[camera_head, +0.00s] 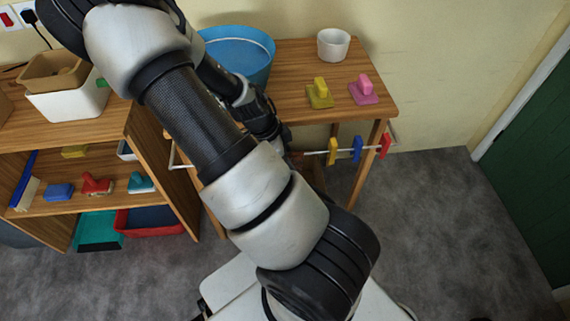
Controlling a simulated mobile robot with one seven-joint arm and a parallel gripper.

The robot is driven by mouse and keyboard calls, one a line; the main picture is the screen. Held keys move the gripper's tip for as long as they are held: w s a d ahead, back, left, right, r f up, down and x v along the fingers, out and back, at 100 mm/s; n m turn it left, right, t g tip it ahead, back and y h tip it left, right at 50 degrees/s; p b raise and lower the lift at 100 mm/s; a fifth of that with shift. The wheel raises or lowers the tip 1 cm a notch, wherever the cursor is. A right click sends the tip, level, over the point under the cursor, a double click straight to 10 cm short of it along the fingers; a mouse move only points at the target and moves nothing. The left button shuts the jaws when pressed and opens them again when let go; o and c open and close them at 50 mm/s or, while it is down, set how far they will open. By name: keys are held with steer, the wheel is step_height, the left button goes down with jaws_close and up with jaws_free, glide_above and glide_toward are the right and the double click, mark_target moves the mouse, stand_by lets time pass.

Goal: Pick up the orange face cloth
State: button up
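I cannot make out an orange face cloth in this view. My arm crosses the middle of the picture and hides part of the wooden table (297,70) and the rail on its front. The end of my arm, with my gripper (276,134), points down near the table's front edge, behind my nearer arm links. Its fingers are too hidden and small to tell whether they are open or hold anything.
On the table are a blue tub (240,52), a white pot (333,44), a yellow-handled block (320,93) and a pink one (363,90). Coloured clips (357,149) hang on the front rail. A shelf unit (160,165) stands left; grey floor (450,235) is clear right.

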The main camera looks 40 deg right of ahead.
steer(key=shift+f, duration=0.2)
stand_by(0.5)
jaws_close()
